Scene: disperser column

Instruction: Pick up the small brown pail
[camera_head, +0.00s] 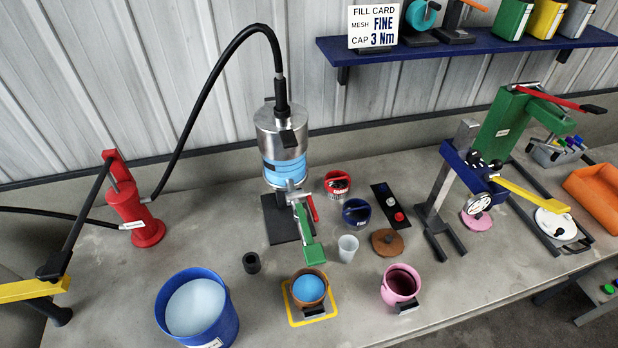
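The small brown pail (323,300) stands upright on the bench at the front middle, inside a yellow square outline (297,320). Its top shows a round blue surface (309,288). A dark block (315,311) sits at its front side. The green lever (309,244) of the steel disperser column (282,135) reaches down just behind the pail, and I cannot tell the gap between them. Neither of my grippers shows in the head view, and nothing is seen holding the pail.
A large blue bucket (223,318) stands left of the pail, a pink pail (390,296) right. A dark ring (251,262), clear cup (348,248) and brown disc (387,242) lie behind. A red pump (136,215) with a hose stands left; a green press (505,125) stands right.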

